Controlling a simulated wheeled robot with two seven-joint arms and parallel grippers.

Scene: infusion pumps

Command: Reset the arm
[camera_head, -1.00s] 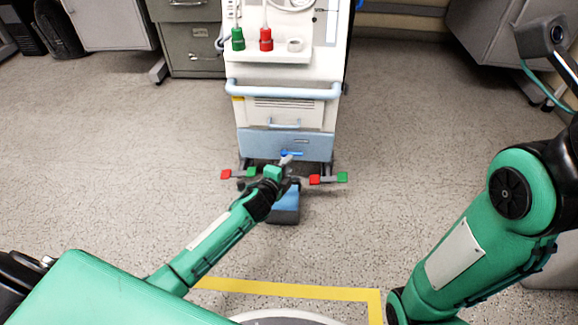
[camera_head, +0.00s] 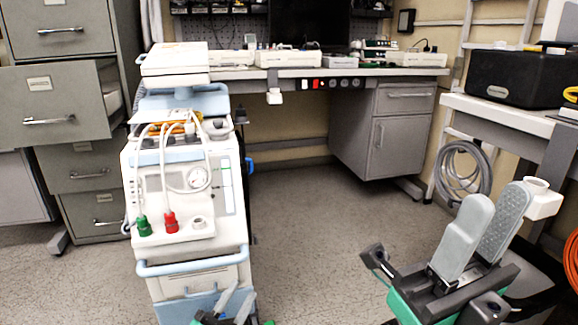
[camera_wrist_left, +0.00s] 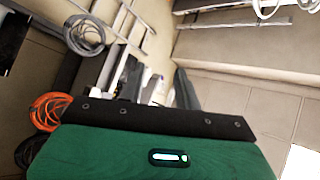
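My left gripper (camera_head: 238,306) shows at the bottom edge of the head view, in front of the lower front of the white and blue medical machine (camera_head: 165,265). Its two grey fingers stand apart with nothing seen between them; most of that arm is out of frame. The left wrist view shows its green body and a gap between its fingers (camera_wrist_left: 150,92). My right gripper (camera_head: 484,228) is raised at the lower right, its grey fingers pointing up, apart and empty. A textured inner pad shows on one finger.
Grey filing cabinets, one with an open drawer (camera_head: 62,105), stand at the left. A desk (camera_head: 310,73) with devices is at the back. A side table (camera_head: 510,113) with a black box (camera_head: 520,78) and a coiled grey hose (camera_head: 463,170) is at the right. Middle floor is clear.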

